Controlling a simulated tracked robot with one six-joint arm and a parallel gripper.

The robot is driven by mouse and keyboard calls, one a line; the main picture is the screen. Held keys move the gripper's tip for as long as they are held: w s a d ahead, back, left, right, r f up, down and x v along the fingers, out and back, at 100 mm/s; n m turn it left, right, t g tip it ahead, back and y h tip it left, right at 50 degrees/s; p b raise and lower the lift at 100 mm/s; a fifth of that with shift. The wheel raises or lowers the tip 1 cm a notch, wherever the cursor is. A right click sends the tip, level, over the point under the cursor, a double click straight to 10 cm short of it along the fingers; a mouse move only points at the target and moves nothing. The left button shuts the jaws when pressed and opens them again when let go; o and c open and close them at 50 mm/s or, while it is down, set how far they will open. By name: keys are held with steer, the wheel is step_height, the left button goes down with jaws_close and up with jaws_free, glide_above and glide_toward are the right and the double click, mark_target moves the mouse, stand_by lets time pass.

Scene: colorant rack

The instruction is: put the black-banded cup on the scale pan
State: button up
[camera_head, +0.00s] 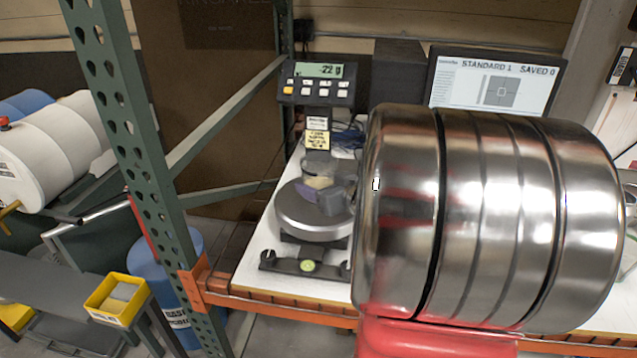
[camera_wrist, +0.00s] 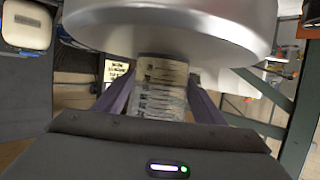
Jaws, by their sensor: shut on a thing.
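A small cup (camera_head: 318,177) with pale contents shows at the scale pan (camera_head: 305,220) in the head view. In the wrist view the same cup (camera_wrist: 161,90) has a pale printed label; no black band can be made out. My gripper (camera_wrist: 160,98) is shut on it, one purple finger on each side. The silver pan (camera_wrist: 170,22) lies at the cup's far end in the wrist view. I cannot tell whether the cup rests on the pan or hangs just above it. In the head view my gripper (camera_head: 330,196) is over the pan, partly hidden on the right.
The scale display (camera_head: 319,71) seems to read -22 g. A monitor (camera_head: 495,82) stands behind the white shelf (camera_head: 255,262). A green perforated post (camera_head: 125,110) rises left of the scale. A large shiny body close to the camera blocks much of the right side.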

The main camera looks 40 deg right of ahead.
steer(key=shift+f, duration=0.1)
steer(key=o, duration=1.1)
steer(key=shift+r, duration=0.2)
steer(key=shift+s+r, duration=0.1)
steer(key=shift+s, duration=0.25)
steer(key=v, duration=1.1)
steer(key=shift+s+a, duration=0.1)
steer(key=shift+s, duration=0.05)
